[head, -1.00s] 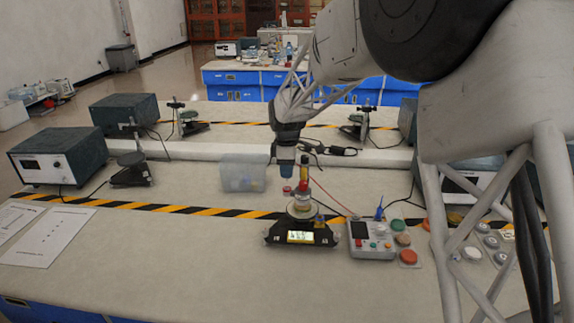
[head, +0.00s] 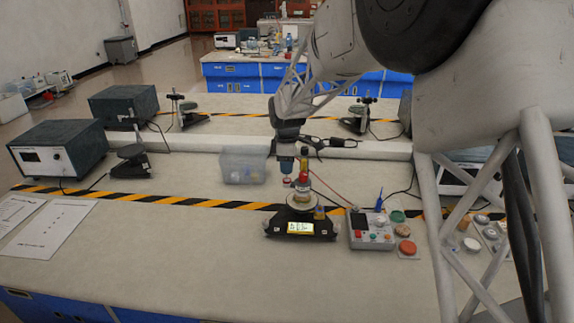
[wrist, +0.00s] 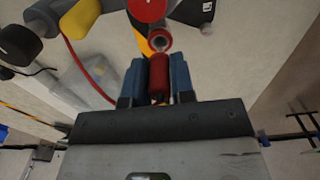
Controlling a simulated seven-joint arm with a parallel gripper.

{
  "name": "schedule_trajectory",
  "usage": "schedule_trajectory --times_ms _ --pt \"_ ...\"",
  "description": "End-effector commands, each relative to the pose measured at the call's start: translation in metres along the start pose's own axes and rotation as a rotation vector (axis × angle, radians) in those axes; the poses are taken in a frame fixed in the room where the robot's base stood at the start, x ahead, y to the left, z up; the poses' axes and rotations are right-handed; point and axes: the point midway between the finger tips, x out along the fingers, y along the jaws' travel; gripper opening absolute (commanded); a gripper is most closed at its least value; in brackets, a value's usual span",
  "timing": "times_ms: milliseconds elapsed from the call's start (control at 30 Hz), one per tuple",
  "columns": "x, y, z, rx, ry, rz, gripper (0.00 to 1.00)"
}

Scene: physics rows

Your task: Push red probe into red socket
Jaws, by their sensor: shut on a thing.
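The red probe (wrist: 158,82) is a red cylinder clamped between the two blue fingers of my gripper (wrist: 158,78) in the wrist view. Just beyond its end is a red ring with a dark opening (wrist: 160,41), which looks like the red socket; I cannot tell whether they touch. A small red piece (head: 287,181) shows below the fingertips. The socket is not clear in the head view.
A grey control box (head: 370,230) with coloured buttons stands right of the device, and a red cable (head: 325,188) runs towards it. A clear bin (head: 243,167) stands to the left behind.

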Motion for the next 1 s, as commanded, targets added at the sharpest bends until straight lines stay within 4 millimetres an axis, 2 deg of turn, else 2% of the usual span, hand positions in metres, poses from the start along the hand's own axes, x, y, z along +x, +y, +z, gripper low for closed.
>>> schedule_trajectory --times_ms 1000 --pt "0.011 0.000 0.000 0.000 0.000 0.000 0.00"
